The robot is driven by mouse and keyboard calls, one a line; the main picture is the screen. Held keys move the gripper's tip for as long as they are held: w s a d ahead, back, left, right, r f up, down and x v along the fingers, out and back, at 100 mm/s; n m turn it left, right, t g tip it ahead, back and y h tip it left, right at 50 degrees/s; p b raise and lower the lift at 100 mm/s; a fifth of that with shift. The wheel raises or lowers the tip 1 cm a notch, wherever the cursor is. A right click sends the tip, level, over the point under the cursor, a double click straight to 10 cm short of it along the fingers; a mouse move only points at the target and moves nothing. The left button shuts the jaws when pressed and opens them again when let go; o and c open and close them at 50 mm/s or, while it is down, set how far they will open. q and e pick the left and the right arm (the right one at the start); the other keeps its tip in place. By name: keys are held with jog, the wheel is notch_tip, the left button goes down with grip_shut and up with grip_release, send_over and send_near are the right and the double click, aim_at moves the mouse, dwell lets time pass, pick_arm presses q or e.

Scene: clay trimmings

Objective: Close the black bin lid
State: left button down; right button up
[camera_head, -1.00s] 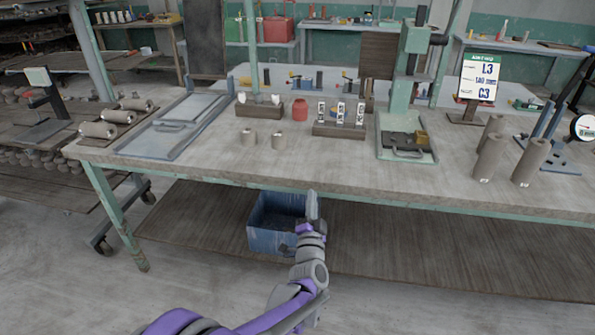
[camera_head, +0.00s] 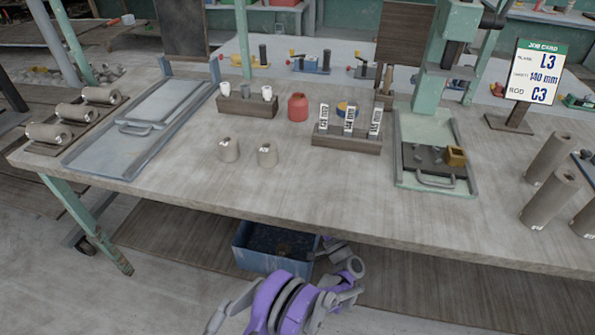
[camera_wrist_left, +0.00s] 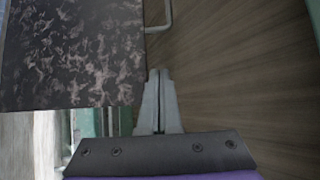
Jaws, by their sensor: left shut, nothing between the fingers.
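A blue bin (camera_head: 240,258) with a dark inside or top stands on the shelf under the workbench. I cannot make out a separate black lid for certain. In the left wrist view, a dark speckled flat surface (camera_wrist_left: 75,55) fills the upper left, with a thin metal handle (camera_wrist_left: 166,16) at its right edge. I cannot tell whether it is a lid or another part of the bin. My left gripper (camera_wrist_left: 159,73) is shut and empty, close to that surface's lower right corner. In the head view, its arm reaches the bin's right side and its fingertips are unclear. My right gripper is not in view.
The workbench top (camera_head: 330,200) overhangs the bin. It carries grey cylinders, a red jar (camera_head: 298,107), a press (camera_head: 440,150) and a job card (camera_head: 533,72). A green table leg (camera_head: 88,225) stands left of the bin. The wooden shelf (camera_head: 440,290) is clear to the right.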

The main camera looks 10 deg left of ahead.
pick_arm(q)
jog(key=x, duration=1)
jog(key=shift+a+r, duration=0.15)
jog(key=shift+r, duration=0.05)
jog(key=shift+s+a+f+b, duration=0.1)
jog(key=shift+s+f+b, duration=0.1)
jog(key=shift+s+f, duration=0.3)
jog(key=shift+s+a+f+b, duration=0.15)
jog(key=shift+s+f, duration=0.15)
jog(key=shift+s, duration=0.35)
jog(key=shift+s+f, duration=0.3)
jog(key=shift+s, duration=0.25)
